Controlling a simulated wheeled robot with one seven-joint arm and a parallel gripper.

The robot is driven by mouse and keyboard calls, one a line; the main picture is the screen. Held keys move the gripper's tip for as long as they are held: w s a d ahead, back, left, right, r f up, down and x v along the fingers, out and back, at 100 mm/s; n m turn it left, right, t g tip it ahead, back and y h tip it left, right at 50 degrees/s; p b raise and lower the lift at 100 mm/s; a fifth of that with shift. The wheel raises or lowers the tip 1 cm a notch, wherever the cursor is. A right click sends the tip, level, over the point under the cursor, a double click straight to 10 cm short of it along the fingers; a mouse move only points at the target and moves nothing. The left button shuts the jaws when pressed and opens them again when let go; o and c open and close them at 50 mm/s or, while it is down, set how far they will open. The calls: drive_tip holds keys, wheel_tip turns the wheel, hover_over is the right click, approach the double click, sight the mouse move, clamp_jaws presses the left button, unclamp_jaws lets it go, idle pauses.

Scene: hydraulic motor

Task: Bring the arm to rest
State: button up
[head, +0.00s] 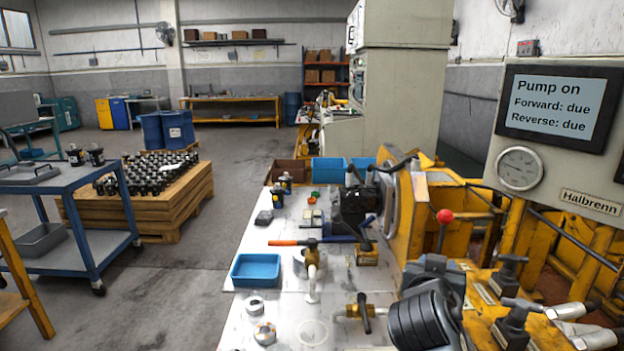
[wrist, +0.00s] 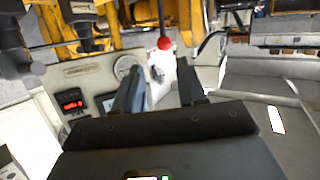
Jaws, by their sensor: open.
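My gripper (wrist: 160,82) shows in the wrist view, with two dark fingers apart and nothing between them. Beyond the fingers are a pale panel and a red ball knob (wrist: 164,43), apart from the fingertips as far as I can tell. I cannot make out my gripper for certain in the head view. There, a red knob (head: 445,216) stands on a lever by the yellow machine (head: 405,222). The screen (head: 556,106) reads "Pump on", "Forward: due" and "Reverse: due".
A blue cart (head: 75,188) and a pallet (head: 180,205) of dark parts stand left. The floor between cart and bench is clear.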

drive_tip(key=s+f+n+y+b, duration=0.1)
drive_tip(key=s+f, duration=0.4)
drive_tip(key=s+d+f+n+y+b, duration=0.1)
drive_tip(key=s+f+n, duration=0.1)
drive_tip(key=s+f, duration=0.3)
drive_tip(key=s+f+n+y, duration=0.1)
drive_tip(key=s+f+y, duration=0.1)
drive_tip(key=s+f, duration=0.4)
drive_tip(key=shift+s+d+f+n+t+b, duration=0.1)
drive_tip(key=shift+s+d+n+t+b, duration=0.1)
drive_tip(key=shift+s+n+t+b, duration=0.15)
drive_tip(key=s+a+f+n+y+b, duration=0.1)
drive_tip(key=s+f+y+b, duration=0.1)
drive_tip(key=s, duration=0.9)
drive_tip(key=s+a+f+n+y+b, duration=0.1)
drive_tip(key=s+f, duration=0.1)
drive_tip(key=s, duration=1)
drive_tip(key=s+r+m+b, duration=0.1)
drive_tip(key=s+r, duration=0.2)
drive_tip(key=s, duration=0.3)
drive_tip(key=s+a+r+b, duration=0.1)
drive_tip(key=s+r, duration=0.3)
drive_tip(key=s, duration=0.2)
drive_tip(key=shift+s+m+t, duration=0.15)
drive_tip(key=shift+m+t, duration=0.2)
drive_tip(key=shift+t, duration=0.1)
drive_tip(key=shift+a, duration=0.1)
